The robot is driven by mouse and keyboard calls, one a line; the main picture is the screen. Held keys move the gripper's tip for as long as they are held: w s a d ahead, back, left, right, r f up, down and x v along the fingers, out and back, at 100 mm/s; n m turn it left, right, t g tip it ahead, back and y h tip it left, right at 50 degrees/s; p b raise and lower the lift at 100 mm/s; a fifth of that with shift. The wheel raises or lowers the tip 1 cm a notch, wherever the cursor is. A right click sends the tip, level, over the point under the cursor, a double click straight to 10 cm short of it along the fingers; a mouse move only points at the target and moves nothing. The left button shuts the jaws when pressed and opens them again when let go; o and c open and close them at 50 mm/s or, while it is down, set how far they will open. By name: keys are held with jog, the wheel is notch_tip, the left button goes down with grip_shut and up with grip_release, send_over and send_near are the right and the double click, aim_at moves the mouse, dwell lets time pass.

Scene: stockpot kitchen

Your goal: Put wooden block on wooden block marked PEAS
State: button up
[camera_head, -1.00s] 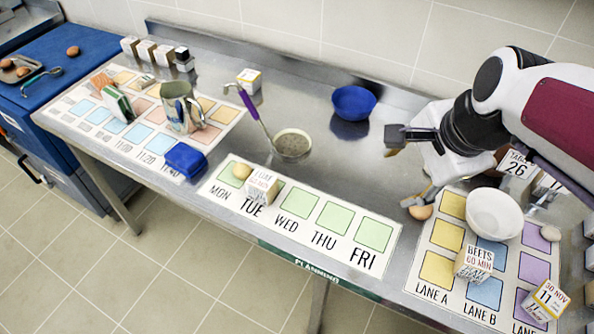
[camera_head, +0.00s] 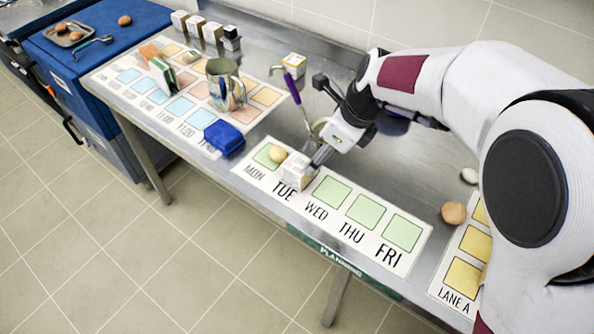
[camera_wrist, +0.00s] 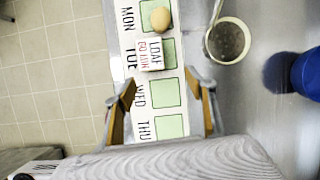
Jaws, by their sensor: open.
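A white-faced wooden block (camera_head: 296,173) stands on the TUE part of the day strip. In the wrist view the same block (camera_wrist: 149,54) reads LOAF 60 MIN. My gripper (camera_head: 318,158) is close to this block in the head view. In the wrist view my gripper (camera_wrist: 165,100) is open, its fingers apart over the WED square, with the block just ahead and nothing between them. I cannot read PEAS on any block. Small blocks stand at the back, one of them (camera_head: 294,65) apart from the rest; their lettering is too small to read.
An egg (camera_head: 278,155) sits on the MON square, close to the block. A ladle (camera_head: 293,88) and a blue box (camera_head: 224,137) are nearby. A metal mug (camera_head: 222,85) stands farther left. The WED, THU and FRI squares are clear.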

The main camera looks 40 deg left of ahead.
aim_at(300, 167)
jog(key=a+f, duration=0.1)
jog(key=a+f+m, duration=0.1)
jog(key=shift+s+a, duration=0.4)
jog(key=shift+f, duration=0.1)
jog(key=shift+x, duration=1.25)
jog(key=shift+s, duration=0.1)
jog(key=shift+s+x, duration=0.2)
jog(key=shift+x, duration=1.1)
jog(key=shift+s+x, duration=0.2)
jog(key=shift+x, duration=1.05)
jog(key=shift+c, duration=0.5)
jog(key=c, duration=1.3)
